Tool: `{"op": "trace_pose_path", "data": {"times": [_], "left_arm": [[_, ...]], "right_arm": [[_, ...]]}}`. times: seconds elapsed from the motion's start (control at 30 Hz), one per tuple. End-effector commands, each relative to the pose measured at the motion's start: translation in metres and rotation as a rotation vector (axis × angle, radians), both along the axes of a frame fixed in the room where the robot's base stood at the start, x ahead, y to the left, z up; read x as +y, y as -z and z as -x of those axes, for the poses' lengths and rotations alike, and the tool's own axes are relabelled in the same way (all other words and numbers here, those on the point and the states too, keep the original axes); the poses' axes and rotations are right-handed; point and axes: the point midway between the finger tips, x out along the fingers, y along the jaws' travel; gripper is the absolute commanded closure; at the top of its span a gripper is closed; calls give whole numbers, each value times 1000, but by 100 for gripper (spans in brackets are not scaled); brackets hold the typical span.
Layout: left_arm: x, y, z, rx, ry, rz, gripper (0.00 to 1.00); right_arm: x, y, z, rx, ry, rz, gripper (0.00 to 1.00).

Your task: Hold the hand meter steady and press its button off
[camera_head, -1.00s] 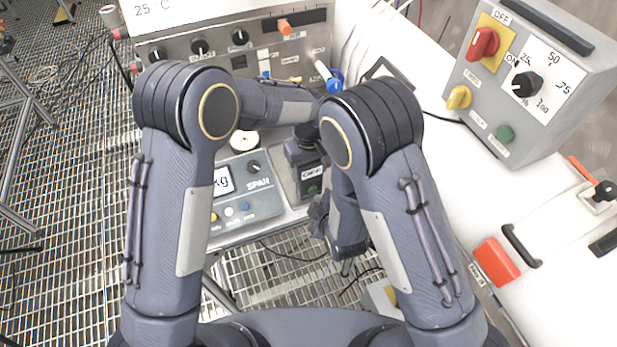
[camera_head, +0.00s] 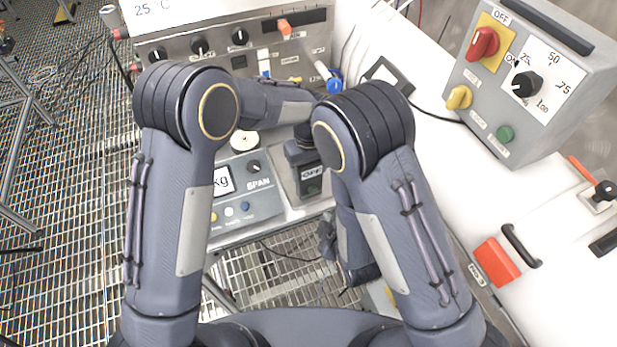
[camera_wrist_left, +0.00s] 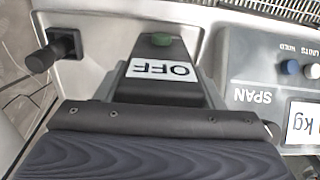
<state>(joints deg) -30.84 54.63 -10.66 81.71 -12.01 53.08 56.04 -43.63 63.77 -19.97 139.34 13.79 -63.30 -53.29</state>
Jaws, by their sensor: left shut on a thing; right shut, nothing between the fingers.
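The hand meter (camera_head: 309,172) is a dark grey body with a white OFF label and a green button at its near end. My left gripper (camera_head: 304,132) is shut on the far end of the meter. Its fingertips are mostly hidden behind my arms. My right gripper (camera_head: 328,240) is shut and empty, lower and nearer than the meter and apart from it, partly hidden by my right forearm.
A scale unit marked SPAN (camera_head: 247,188) stands just left of the meter. A knobbed panel (camera_head: 215,50) is behind. A grey switch box (camera_head: 530,80) stands at right on the white bench. A black knob (camera_wrist_left: 62,45) shows beside the meter. Open grating lies below the bench edge.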

Motion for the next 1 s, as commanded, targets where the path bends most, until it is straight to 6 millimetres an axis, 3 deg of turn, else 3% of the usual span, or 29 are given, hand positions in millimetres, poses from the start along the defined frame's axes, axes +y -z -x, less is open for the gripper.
{"op": "trace_pose_path", "data": {"times": [0.23,0.27,0.43,0.77,1.0], "left_arm": [[0,0,0,0,0,0,66],[0,0,0,0,0,0,34],[0,0,0,0,0,0,13],[0,-4,0,-1,0,1,13],[-1,-43,-1,-6,0,3,13]], "right_arm": [[0,0,0,0,0,0,100],[0,0,0,0,0,0,100],[0,0,0,0,0,0,100],[0,0,0,0,0,0,100],[0,0,0,0,0,0,100]]}}
